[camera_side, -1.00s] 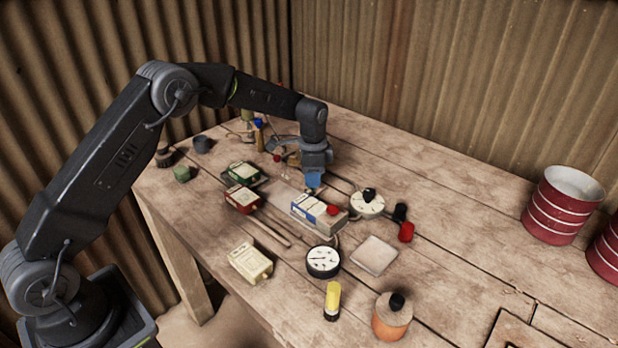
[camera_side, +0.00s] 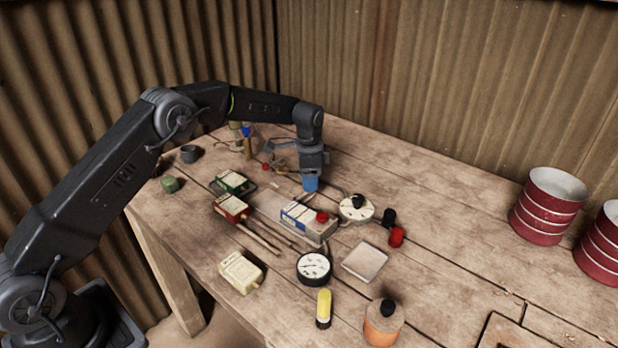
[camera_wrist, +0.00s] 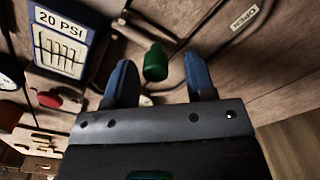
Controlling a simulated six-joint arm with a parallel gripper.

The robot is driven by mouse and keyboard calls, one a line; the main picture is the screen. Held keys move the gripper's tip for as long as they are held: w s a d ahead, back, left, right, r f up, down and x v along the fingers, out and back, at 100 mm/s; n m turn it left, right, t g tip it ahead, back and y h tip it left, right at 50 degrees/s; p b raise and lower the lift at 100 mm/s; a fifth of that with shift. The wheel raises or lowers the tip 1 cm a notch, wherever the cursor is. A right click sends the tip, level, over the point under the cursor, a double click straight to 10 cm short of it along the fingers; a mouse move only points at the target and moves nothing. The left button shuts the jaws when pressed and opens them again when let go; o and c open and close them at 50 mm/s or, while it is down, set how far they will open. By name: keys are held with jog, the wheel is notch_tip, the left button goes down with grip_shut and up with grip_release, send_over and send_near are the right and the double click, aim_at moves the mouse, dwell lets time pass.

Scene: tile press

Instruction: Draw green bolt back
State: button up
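The green bolt (camera_wrist: 155,63) shows in the wrist view as a rounded green knob on the table mechanism. It lies between my gripper's two blue fingertips (camera_wrist: 158,78), with clear space on both sides. My gripper is open and does not visibly touch the bolt. In the side view my gripper (camera_side: 310,184) points down just behind the box with the red button. The green bolt cannot be made out in the side view.
A blue-edged 20 PSI panel (camera_wrist: 62,42) and a red button (camera_wrist: 49,99) lie left of the fingers in the wrist view. An OPEN label (camera_wrist: 243,17) is upper right.

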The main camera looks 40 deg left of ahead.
notch_tip(320, 180, up, 14)
dwell(0.6)
jog(key=shift+f, duration=0.1)
jog(key=s+d+r+n+t, duration=0.2)
jog(key=s+r+n+t, duration=0.15)
jog(key=s+r, duration=1.15)
jog(key=s+f+n+t, duration=0.1)
jog(key=s+f, duration=0.3)
jog(key=s, duration=0.8)
jog(key=s+d+f+n+t, duration=0.1)
jog(key=s+f+n, duration=0.3)
jog(key=s, duration=0.7)
jog(key=shift+s+d+f, duration=0.15)
jog(key=shift+s+f, duration=0.2)
jog(key=shift+f, duration=0.1)
